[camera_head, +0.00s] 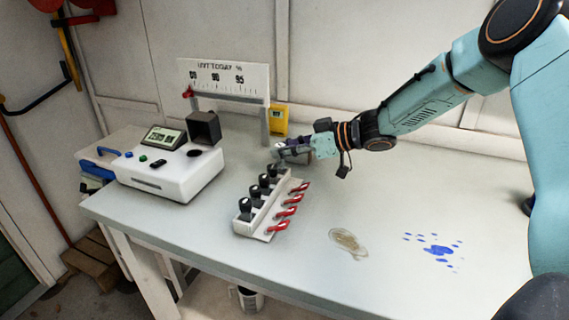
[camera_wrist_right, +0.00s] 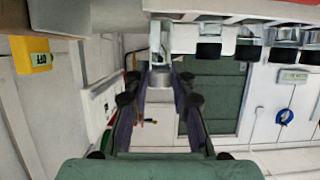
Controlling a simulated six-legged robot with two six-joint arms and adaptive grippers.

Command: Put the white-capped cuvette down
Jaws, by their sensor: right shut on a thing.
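My right gripper (camera_head: 281,157) reaches in from the right, at the far end of the cuvette rack (camera_head: 270,210). In the wrist view its two fingers (camera_wrist_right: 161,92) are shut on the white-capped cuvette (camera_wrist_right: 162,76), gripping near its pale cap. The cuvette is in line with the row of black-capped cuvettes, at the rack's end slot. I cannot tell whether it is fully seated there. In the head view the fingers mostly hide it. Several black-capped cuvettes (camera_head: 245,206) stand in the rack, with red tags (camera_head: 279,226) along its right side. My left gripper is not in view.
A white analyser (camera_head: 172,172) with a display and an open black lid stands left of the rack. Behind are a UVT scale board (camera_head: 228,77) and a yellow device (camera_head: 278,119). A brown stain (camera_head: 348,242) and blue spots (camera_head: 438,250) mark the otherwise clear table right.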

